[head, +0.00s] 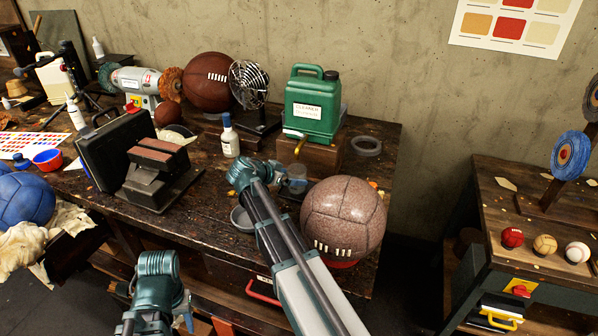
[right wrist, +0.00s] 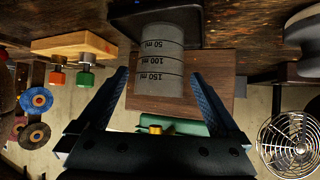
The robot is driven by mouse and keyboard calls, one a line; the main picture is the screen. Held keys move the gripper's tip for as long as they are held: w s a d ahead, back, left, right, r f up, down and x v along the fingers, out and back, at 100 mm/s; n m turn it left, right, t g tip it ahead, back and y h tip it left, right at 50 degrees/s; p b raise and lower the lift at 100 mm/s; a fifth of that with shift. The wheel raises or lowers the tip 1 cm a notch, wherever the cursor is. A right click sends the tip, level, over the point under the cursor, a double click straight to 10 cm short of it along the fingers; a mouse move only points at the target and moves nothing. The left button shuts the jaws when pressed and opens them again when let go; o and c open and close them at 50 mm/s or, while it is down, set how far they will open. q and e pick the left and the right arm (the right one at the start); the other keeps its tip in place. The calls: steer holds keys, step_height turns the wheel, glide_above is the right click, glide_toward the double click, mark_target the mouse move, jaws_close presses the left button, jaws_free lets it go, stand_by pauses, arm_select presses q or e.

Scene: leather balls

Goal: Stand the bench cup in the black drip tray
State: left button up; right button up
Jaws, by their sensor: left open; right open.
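The bench cup (right wrist: 158,50) is a clear grey measuring cup with ml marks. It stands upright on the black drip tray (right wrist: 118,20), seen upside down in the right wrist view. In the head view the cup (head: 296,174) shows beyond my right wrist. My right gripper (right wrist: 158,76) is open, one blue finger on each side of the cup with a gap at both. In the head view my right gripper (head: 268,178) is mostly hidden by its wrist. My left gripper (head: 160,290) is low in front of the bench, away from the cup; its fingers are hardly visible.
A large speckled ball (head: 343,217) sits close right of my right forearm. A green cleaner jug (head: 313,105) on a wooden block stands behind the cup, and a fan (head: 249,84) stands further left. A grey dish (head: 241,219) lies beside my right arm.

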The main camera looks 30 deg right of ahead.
steer(key=p+v, duration=0.2)
steer(key=v, duration=0.3)
steer(key=shift+a+r, duration=0.1)
steer(key=shift+a, duration=0.05)
arm_select(q)
step_height(320, 180, up, 3)
